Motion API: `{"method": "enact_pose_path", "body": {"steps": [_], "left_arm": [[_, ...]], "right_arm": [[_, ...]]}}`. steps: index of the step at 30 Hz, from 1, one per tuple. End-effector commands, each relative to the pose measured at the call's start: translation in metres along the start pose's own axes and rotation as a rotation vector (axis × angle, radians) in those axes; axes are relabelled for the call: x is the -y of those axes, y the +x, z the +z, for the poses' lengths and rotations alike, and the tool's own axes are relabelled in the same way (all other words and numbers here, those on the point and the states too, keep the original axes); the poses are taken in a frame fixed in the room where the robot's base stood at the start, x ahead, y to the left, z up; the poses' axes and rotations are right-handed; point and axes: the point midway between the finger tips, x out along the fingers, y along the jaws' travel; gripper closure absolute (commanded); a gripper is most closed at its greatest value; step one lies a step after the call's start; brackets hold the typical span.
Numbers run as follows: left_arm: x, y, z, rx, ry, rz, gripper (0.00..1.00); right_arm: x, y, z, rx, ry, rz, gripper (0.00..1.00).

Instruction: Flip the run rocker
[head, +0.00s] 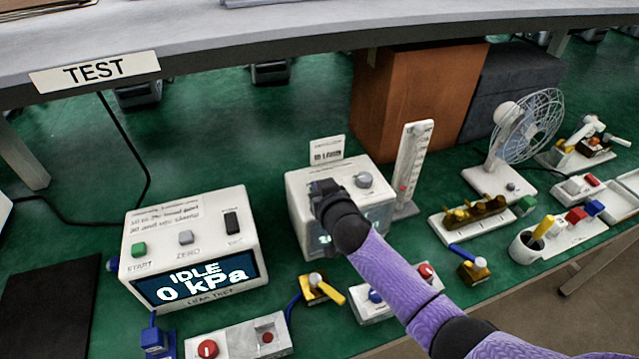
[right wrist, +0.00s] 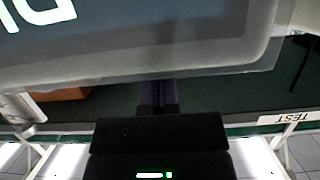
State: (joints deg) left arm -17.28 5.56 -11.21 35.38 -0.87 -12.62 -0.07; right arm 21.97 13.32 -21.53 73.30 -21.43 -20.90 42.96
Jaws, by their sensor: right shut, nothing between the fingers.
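My right gripper (head: 326,192), dark and shut with nothing in it, is at the top left of a white box (head: 295,205) with a grey knob (head: 364,180). The gripper and forearm hide part of this box and its display; I cannot tell whether its fingertips touch it. No run rocker can be made out there. A black rocker (head: 232,222) shows on the leak-test box to the left; its label is too small to read. In the right wrist view, the shut fingers (right wrist: 158,95) show below a large, upside-down display (right wrist: 45,12). My left gripper is out of view.
The leak-test box (head: 250,258) reads IDLE, 0 kPa, with a green START button (head: 138,249) and grey ZERO button (head: 186,237). A flowmeter column (head: 411,160) stands close right of the middle box. A fan (head: 520,135) is farther right. Small valves and button boxes line the front.

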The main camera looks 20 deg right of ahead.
Motion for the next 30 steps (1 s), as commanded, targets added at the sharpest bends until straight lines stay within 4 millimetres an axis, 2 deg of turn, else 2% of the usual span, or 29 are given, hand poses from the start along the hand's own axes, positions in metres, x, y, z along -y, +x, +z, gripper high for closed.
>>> {"method": "enact_pose_path", "body": {"steps": [11, 20, 23, 27, 30], "left_arm": [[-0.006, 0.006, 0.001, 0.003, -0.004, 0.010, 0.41], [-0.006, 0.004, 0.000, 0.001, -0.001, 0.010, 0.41], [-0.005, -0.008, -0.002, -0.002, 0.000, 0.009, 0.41], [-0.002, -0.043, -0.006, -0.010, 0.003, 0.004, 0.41], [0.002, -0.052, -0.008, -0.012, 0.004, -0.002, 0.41]], "right_arm": [[0.000, 0.013, -0.007, 0.000, 0.000, 0.000, 1.00], [0.000, 0.013, -0.009, 0.000, 0.000, 0.000, 1.00], [-0.002, 0.010, -0.022, -0.002, 0.000, 0.001, 1.00], [-0.006, 0.000, -0.057, -0.002, 0.001, 0.002, 1.00], [-0.006, -0.023, -0.054, 0.001, 0.001, 0.000, 1.00]]}}
